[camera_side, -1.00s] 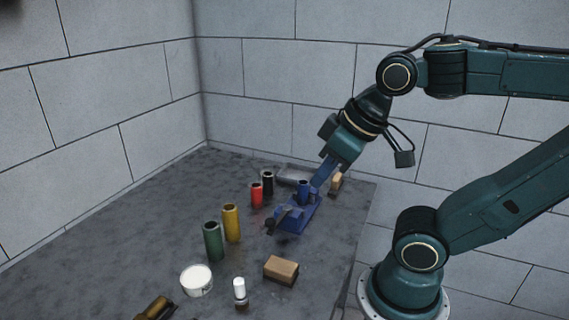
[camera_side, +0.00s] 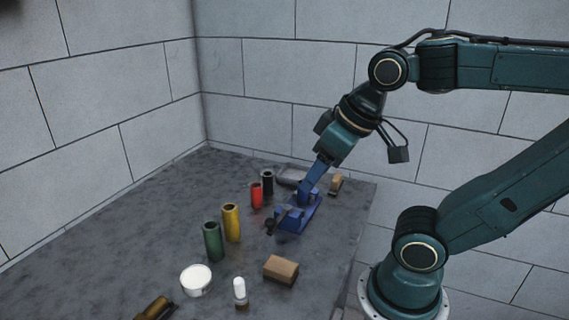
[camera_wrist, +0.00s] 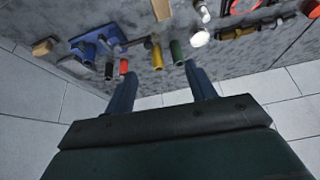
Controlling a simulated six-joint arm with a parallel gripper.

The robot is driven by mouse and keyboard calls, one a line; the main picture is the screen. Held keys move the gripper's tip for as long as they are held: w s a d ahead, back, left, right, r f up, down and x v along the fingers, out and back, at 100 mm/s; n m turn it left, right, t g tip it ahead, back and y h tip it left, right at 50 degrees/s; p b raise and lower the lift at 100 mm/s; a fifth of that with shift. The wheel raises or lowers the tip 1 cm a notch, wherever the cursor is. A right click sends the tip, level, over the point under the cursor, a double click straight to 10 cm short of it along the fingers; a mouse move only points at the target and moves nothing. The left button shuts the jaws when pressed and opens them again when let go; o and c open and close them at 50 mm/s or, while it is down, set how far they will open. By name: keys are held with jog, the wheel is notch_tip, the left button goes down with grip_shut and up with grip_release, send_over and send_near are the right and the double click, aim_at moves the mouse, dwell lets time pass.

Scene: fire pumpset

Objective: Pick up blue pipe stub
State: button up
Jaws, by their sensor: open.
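The blue pipe stub (camera_wrist: 88,55) shows in the wrist view as a short dark blue cylinder standing by a blue fixture (camera_wrist: 104,38), left of the black cylinder. In the side view the blue fixture (camera_side: 296,217) lies right of the middle of the table, and the stub is mostly covered by my blue fingers. My gripper (camera_side: 305,188) slants down to the left over the fixture's far end. In the wrist view my gripper (camera_wrist: 161,68) has its fingers spread with nothing held between them. I cannot tell whether a finger touches the stub.
Red (camera_side: 256,195), black (camera_side: 267,183), yellow (camera_side: 231,223) and green (camera_side: 212,241) cylinders stand left of the fixture. A brown block (camera_side: 281,269), white tub (camera_side: 196,280) and white-topped bottle (camera_side: 240,291) are nearer. A tan block (camera_side: 336,183) lies behind. The table's left side is clear.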

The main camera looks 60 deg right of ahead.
jog(key=w+d+m+g, duration=0.2)
jog(key=w+d+m, duration=0.3)
jog(key=w, duration=0.1)
jog(key=m+g, duration=0.3)
jog(key=m, duration=0.9)
send_over(303, 193)
jog(key=d, duration=0.2)
jog(key=shift+w+a+f, duration=0.1)
jog(key=shift+f, duration=3.7)
jog(key=shift+w+a+f, duration=0.1)
jog(key=shift+f, duration=3.65)
jog(key=shift+f, duration=0.15)
jog(key=shift+w+f, duration=0.15)
jog(key=shift+f, duration=2.35)
jog(key=shift+c, duration=0.2)
